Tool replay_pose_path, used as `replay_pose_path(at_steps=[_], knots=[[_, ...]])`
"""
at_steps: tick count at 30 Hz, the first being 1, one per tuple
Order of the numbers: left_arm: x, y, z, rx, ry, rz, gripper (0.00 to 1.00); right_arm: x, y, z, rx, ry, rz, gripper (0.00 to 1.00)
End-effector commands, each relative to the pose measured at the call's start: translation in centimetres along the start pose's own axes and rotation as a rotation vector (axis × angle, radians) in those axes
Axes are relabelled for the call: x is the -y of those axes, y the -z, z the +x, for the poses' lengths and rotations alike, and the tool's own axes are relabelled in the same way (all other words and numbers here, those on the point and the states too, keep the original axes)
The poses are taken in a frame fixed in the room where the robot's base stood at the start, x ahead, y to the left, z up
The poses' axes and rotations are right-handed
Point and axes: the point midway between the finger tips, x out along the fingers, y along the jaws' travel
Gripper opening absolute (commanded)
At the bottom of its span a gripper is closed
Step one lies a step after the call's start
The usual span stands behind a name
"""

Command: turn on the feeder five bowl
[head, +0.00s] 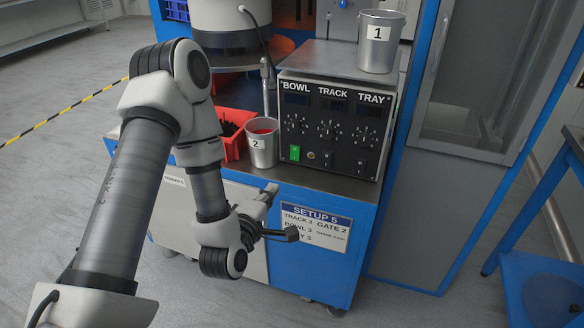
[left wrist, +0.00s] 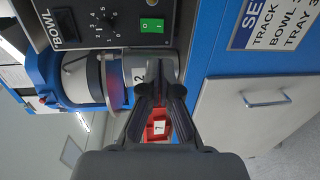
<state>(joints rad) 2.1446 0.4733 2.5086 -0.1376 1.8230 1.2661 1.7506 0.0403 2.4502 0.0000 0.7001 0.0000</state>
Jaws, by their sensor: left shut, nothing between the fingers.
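The feeder control box (head: 333,118) has three columns labelled BOWL, TRACK and TRAY, each with a dark display and a dial. A green rocker switch (head: 295,153) sits at the bottom of the BOWL column; it also shows in the left wrist view (left wrist: 151,25). I cannot tell its position. The BOWL dial (head: 296,124) is above it. My left gripper (head: 270,190) is shut and empty, in front of the cabinet and below the box. In the left wrist view its fingertips (left wrist: 162,68) are apart from the green switch. My right gripper is not in view.
A metal bucket marked 2 (head: 262,148) stands left of the box, by a red bin (head: 229,128). A bucket marked 1 (head: 379,45) stands on top of the box. A SETUP 5 sign (head: 315,228) is on the cabinet front. A blue-framed cabinet (head: 470,110) stands right.

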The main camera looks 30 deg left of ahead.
Motion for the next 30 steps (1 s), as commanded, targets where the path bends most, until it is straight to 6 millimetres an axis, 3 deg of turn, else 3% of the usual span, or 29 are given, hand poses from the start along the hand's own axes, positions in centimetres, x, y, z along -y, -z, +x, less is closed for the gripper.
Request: replay_pose_path(at_steps=[5,21,30], knots=[[0.2,0.0,1.4,0.0,-0.004,0.001,0.0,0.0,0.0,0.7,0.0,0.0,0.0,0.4],[0.1,0.0,12.3,0.0,-0.001,0.002,0.0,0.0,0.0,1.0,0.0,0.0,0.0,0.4],[0.1,0.0,14.0,0.0,0.001,0.001,0.0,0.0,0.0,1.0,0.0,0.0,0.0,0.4]])
